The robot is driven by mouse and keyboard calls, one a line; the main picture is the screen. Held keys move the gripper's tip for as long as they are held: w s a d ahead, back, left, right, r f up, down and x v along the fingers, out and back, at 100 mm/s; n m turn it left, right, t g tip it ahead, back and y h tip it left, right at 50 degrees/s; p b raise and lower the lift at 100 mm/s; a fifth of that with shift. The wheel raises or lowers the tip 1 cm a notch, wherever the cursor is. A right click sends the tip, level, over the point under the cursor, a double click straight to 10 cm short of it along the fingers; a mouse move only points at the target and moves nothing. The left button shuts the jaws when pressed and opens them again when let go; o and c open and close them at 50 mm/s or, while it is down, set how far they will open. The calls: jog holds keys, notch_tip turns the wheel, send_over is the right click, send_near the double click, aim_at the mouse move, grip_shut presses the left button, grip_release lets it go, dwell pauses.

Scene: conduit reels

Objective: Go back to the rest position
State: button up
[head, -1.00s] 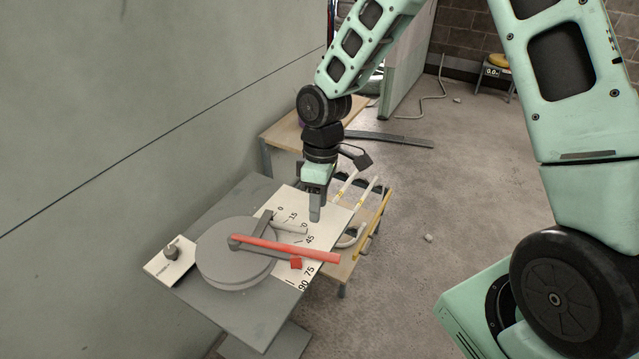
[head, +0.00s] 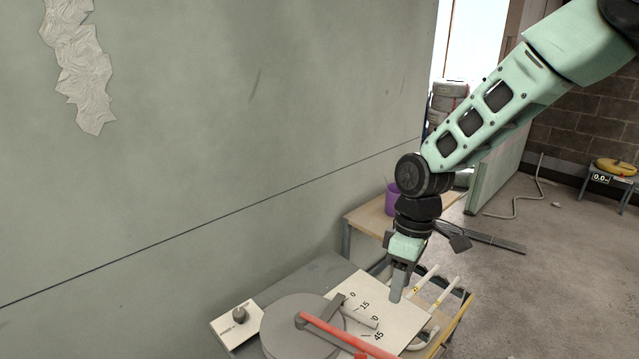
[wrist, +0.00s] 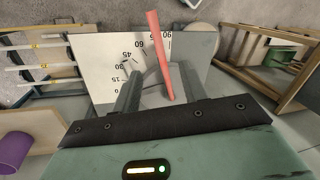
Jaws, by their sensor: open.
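My gripper (head: 398,283) points down over the right part of the white angle card (head: 405,322) on the bending table. In the wrist view its two fingers (wrist: 161,90) stand apart with nothing held between them. The red lever (head: 345,337) lies across the round grey bender disc (head: 285,320), to the left of my gripper and apart from it. The lever also shows in the wrist view (wrist: 158,50), beyond the fingertips. The lever's far end is cut off by the bottom edge of the head view.
A small white plate with a grey knob (head: 239,314) is at the table's left. A rack with pale tubes (head: 443,296) stands right of the card. A purple cup (head: 392,197) is on a wooden table behind. The floor at right is mostly clear.

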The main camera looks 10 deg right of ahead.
jog(key=s+a+r+m, duration=0.1)
jog(key=s+a+r, duration=0.1)
jog(key=s, duration=0.5)
jog(key=s+a+r+t, duration=0.1)
jog(key=s+a+r, duration=0.1)
jog(key=s+r, duration=0.2)
jog(key=s+a+r+m, duration=0.1)
jog(key=s+a+r, duration=0.2)
jog(key=s, duration=0.8)
jog(key=shift+m+t+h, duration=0.3)
jog(key=shift+t+h, duration=0.1)
jog(key=shift+w, duration=0.1)
